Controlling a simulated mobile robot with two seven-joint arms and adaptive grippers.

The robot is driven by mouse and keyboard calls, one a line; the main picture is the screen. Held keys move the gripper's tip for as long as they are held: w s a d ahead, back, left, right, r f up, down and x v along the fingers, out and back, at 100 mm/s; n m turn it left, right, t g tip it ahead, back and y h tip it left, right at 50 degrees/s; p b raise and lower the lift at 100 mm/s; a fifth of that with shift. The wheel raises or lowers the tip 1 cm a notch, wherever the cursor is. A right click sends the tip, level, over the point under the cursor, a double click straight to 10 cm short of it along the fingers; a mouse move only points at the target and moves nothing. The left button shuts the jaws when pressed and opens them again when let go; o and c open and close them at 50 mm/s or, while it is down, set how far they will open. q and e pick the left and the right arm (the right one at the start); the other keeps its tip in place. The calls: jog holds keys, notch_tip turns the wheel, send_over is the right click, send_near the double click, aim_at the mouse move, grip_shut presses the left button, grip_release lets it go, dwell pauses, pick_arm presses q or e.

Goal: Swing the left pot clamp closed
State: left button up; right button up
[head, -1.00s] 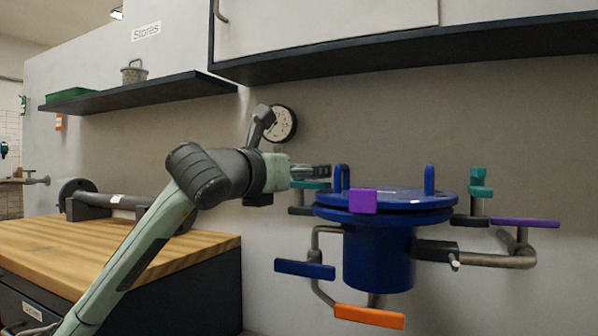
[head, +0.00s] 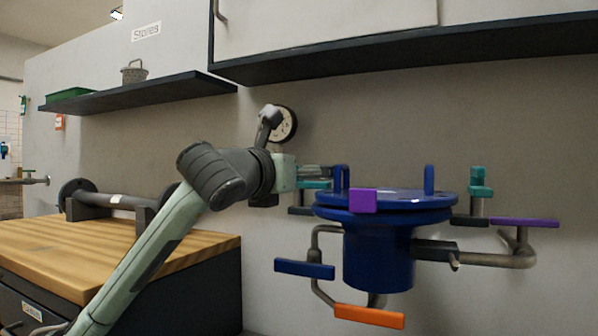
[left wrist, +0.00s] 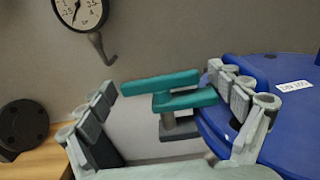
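The blue pot (head: 378,258) with its flat blue lid (head: 400,197) is at the right of the head view. The left pot clamp is a teal bar (head: 314,184) at the lid's left side, partly covered by my gripper. In the left wrist view the teal clamp (left wrist: 178,101) stands on a grey post beside the lid (left wrist: 285,125). My left gripper (head: 328,171) is open just above the clamp. In the left wrist view its fingers are spread on either side of the clamp, the right finger overlapping the lid's edge. My right gripper is not in view.
The right clamp (head: 481,184) has an upright teal part. Purple (head: 525,222), blue (head: 305,269) and orange (head: 369,316) handles surround the pot. A gauge (head: 286,124) is on the wall behind my arm. A wooden bench (head: 70,245) is at left.

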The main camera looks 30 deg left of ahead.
pick_arm(q)
jog(key=s, duration=0.7)
jog(key=shift+s+d, duration=0.25)
dwell(0.5)
